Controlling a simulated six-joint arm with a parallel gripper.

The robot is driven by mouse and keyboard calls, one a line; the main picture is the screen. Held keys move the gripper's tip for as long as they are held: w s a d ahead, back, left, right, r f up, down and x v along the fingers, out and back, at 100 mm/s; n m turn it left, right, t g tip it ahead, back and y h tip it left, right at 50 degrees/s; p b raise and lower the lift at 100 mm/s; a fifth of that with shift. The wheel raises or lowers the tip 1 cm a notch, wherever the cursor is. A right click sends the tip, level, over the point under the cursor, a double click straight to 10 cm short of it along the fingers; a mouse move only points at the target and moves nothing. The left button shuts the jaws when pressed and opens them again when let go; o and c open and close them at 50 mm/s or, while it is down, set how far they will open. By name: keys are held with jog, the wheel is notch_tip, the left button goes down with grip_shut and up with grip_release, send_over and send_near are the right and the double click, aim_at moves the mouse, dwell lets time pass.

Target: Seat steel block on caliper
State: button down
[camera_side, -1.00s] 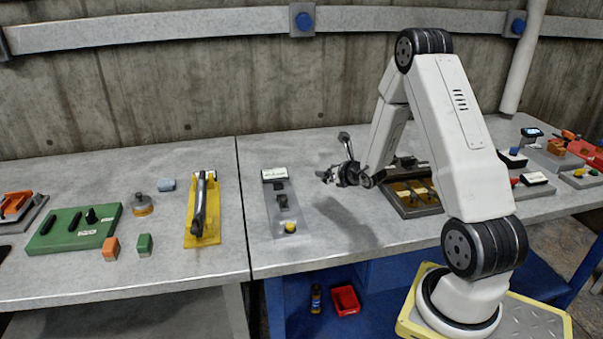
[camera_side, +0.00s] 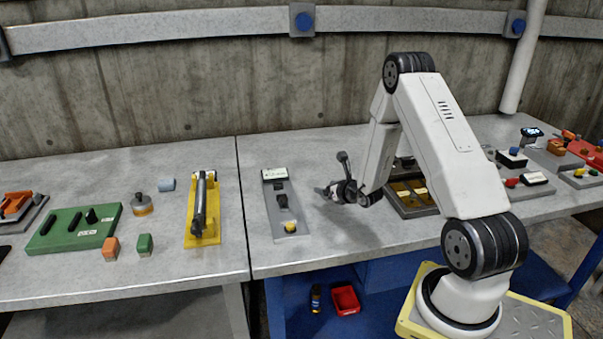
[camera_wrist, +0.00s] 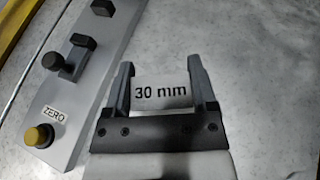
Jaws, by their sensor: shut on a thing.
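My gripper (camera_wrist: 162,95) is shut on the steel block (camera_wrist: 162,93), a light block marked "30 mm" between the two fingers in the wrist view. In the side view my gripper (camera_side: 330,191) is just right of the caliper, low over the bench; the block is too small to make out there. The caliper (camera_side: 287,208) is a grey plate with dark jaws, a white display at its far end and a yellow button at its near end. In the wrist view the caliper (camera_wrist: 85,75) lies left of my gripper, with a dark knob and a "ZERO" label. The block is apart from the caliper.
A yellow fixture with a dark bar (camera_side: 204,225) lies left of the caliper. A dark tray (camera_side: 410,205) sits behind my arm on the right. A green board (camera_side: 75,228) and small coloured blocks are further left. Bare bench lies in front of the tray.

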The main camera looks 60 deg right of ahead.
aim_at(327, 206)
jog(key=shift+f, duration=1.85)
jog(key=shift+f, duration=0.2)
grip_release()
jog(key=shift+s, duration=0.1)
jog(key=shift+v, duration=3.85)
jog(key=shift+a, duration=0.15)
